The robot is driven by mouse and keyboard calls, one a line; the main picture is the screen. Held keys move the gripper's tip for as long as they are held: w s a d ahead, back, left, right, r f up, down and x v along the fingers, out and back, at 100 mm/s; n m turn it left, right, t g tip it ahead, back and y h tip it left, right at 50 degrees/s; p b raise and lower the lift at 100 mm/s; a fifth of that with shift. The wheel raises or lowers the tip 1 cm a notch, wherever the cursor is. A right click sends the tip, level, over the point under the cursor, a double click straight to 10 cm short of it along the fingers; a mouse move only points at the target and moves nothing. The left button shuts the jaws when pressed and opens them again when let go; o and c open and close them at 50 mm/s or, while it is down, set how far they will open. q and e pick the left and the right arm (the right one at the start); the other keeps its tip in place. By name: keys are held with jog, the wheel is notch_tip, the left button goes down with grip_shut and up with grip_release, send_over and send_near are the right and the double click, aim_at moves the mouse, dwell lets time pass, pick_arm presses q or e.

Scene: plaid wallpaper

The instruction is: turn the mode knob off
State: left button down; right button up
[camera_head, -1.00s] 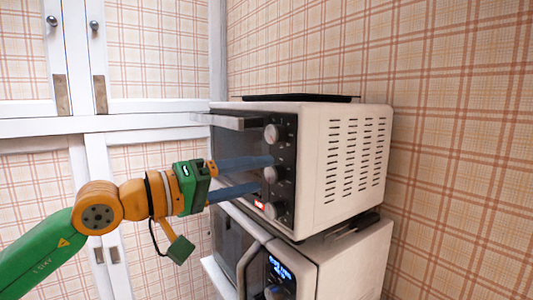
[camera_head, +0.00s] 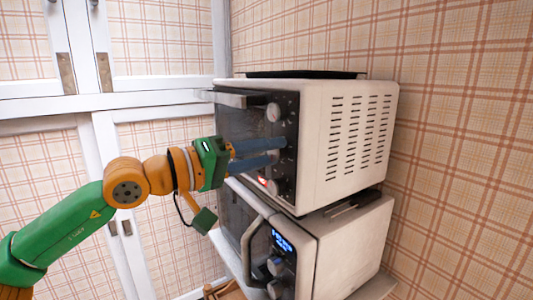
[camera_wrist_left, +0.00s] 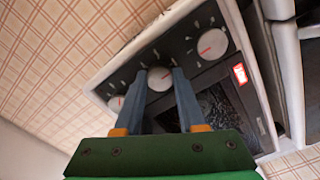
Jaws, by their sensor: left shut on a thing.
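The toaster oven (camera_head: 350,145) is white with a dark front panel carrying three round knobs in a column. My left gripper (camera_head: 279,150) reaches in from the left, its two blue fingers at the middle knob and hiding most of it. In the left wrist view the fingers (camera_wrist_left: 160,76) are on either side of the middle knob (camera_wrist_left: 160,80), shut on it. This knob is pale with a red pointer mark. The top knob (camera_head: 273,112) and bottom knob (camera_head: 277,187) are free. A small red light (camera_wrist_left: 240,73) is lit on the front. Knob labels are not readable.
A second white appliance with a blue display (camera_head: 282,241) stands under the oven. The oven's door handle (camera_head: 235,97) sticks out at the upper left. A dark tray (camera_head: 305,74) lies on top. White-framed cabinet doors (camera_head: 110,98) stand behind on the left.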

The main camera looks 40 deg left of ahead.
pick_arm(q)
jog(key=n, duration=0.3)
jog(key=shift+n+b, duration=0.35)
jog(key=shift+n, duration=0.05)
jog(key=n, duration=1.4)
jog(key=shift+n, duration=0.3)
jog(key=n, duration=0.4)
jog(key=shift+f+b, duration=0.1)
jog(key=shift+b, duration=0.2)
jog(key=n, duration=0.5)
jog(key=shift+f, duration=0.1)
jog(key=n+b, duration=0.1)
jog(key=n, duration=0.2)
jog(key=shift+n, duration=0.3)
jog(key=n+b, duration=0.1)
jog(key=n, duration=0.3)
jog(key=shift+d, duration=0.1)
jog(key=shift+n, duration=0.4)
